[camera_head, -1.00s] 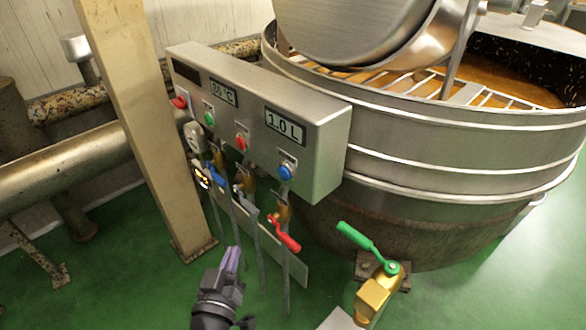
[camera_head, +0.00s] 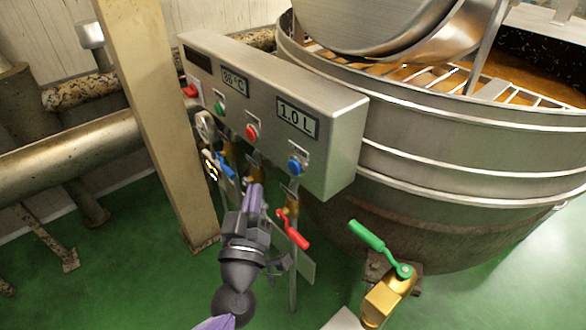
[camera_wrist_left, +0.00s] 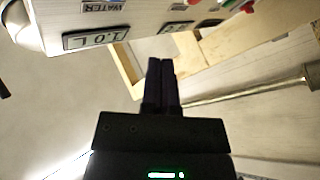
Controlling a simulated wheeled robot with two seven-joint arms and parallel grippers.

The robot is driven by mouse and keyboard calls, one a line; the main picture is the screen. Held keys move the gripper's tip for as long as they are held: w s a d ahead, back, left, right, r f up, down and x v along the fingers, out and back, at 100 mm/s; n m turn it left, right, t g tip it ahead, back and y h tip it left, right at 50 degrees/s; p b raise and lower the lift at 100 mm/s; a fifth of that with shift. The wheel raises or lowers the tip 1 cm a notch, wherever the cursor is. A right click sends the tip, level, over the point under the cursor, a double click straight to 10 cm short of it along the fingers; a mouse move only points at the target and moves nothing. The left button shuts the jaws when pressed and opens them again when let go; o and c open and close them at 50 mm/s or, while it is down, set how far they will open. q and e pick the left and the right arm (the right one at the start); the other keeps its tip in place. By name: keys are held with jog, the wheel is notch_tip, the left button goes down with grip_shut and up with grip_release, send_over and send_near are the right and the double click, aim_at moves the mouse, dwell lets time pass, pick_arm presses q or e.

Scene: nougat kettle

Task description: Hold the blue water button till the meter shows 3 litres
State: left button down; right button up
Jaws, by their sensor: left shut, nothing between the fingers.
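The blue water button (camera_head: 295,166) sits low on the right part of the steel control box, below the meter (camera_head: 297,118), which reads 1.0 L. In the left wrist view the meter (camera_wrist_left: 95,38) also reads 1.0 L, beside a WATER label (camera_wrist_left: 103,5). My left gripper (camera_head: 256,186) is shut and empty, its purple fingers pointing up at the box. It is below and left of the blue button, apart from it. The shut fingers also show in the left wrist view (camera_wrist_left: 160,68). My right gripper is not in view.
The box (camera_head: 345,135) also carries a red button (camera_head: 252,132), a green button (camera_head: 219,107) and a temperature display (camera_head: 235,81). Below it are valves with a red handle (camera_head: 293,232) and a blue handle (camera_head: 223,166). The kettle (camera_head: 470,150) stands right, a post (camera_head: 160,120) left.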

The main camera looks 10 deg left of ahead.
aim_at(294, 168)
pick_arm(q)
jog(key=shift+w+d+b, duration=0.25)
jog(key=shift+w+d, duration=0.65)
jog(key=shift+w, duration=0.2)
jog(key=shift+w+d+b, duration=0.2)
jog(key=shift+w+d, duration=0.65)
jog(key=shift+w, duration=0.25)
jog(key=shift+w+d, duration=0.25)
jog(key=shift+w, duration=0.1)
jog(key=shift+w+d, duration=0.2)
jog(key=shift+w, duration=0.1)
dwell(0.9)
dwell(1.4)
